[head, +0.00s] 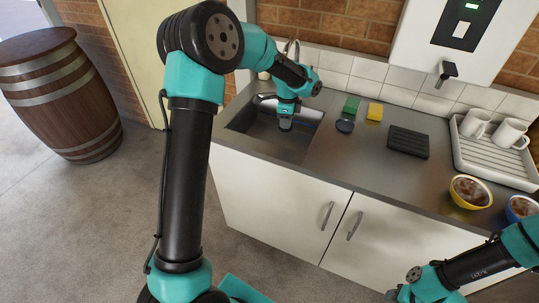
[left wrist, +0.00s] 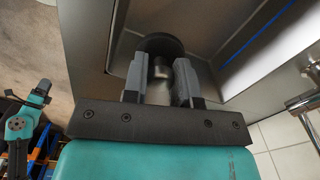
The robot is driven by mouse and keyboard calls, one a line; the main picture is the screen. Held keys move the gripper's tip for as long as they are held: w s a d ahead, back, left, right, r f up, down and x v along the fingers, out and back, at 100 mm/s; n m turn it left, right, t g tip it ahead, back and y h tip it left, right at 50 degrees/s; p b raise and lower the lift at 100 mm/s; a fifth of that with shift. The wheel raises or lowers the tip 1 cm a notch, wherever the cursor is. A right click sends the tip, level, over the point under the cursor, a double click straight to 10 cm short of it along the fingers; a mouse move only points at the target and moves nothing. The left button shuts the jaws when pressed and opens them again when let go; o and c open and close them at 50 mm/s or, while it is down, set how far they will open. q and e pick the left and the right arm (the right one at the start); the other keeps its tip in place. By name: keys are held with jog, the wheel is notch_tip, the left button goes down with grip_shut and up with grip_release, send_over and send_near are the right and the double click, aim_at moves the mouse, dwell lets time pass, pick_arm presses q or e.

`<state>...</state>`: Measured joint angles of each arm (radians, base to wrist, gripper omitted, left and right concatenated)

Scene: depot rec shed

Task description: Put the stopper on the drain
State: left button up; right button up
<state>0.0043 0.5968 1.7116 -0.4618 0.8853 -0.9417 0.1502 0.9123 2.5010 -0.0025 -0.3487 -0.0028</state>
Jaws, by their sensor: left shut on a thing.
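My left gripper (head: 285,127) reaches down into the sink (head: 258,146) in the head view. In the left wrist view, its two fingers (left wrist: 160,82) are shut on the stopper (left wrist: 158,43), a dark round disc with a small grip between the fingertips. The disc is seen beyond the fingertips, over the sink area. The drain is not visible; the gripper and arm cover that part of the sink. I cannot tell whether the stopper touches the sink floor. My right arm shows at the lower right of the head view; its fingers cannot be made out.
A dark round item (head: 344,126), a green sponge (head: 351,105) and a yellow sponge (head: 375,111) lie right of the sink. Further right are a black ribbed mat (head: 408,142), a rack (head: 488,159) with white mugs, and a yellow bowl (head: 470,192).

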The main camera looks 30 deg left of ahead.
pick_arm(q)
jog(key=a+f+m, duration=0.6)
jog(key=f+m, duration=0.1)
jog(key=f, duration=0.1)
jog(key=shift+w+a, duration=0.4)
jog(key=shift+w, duration=0.05)
jog(key=shift+f, duration=0.1)
jog(key=shift+f, duration=3.1)
jog(key=shift+f, duration=1.85)
jog(key=shift+f, duration=0.15)
jog(key=o, duration=0.9)
jog(key=shift+o, duration=0.2)
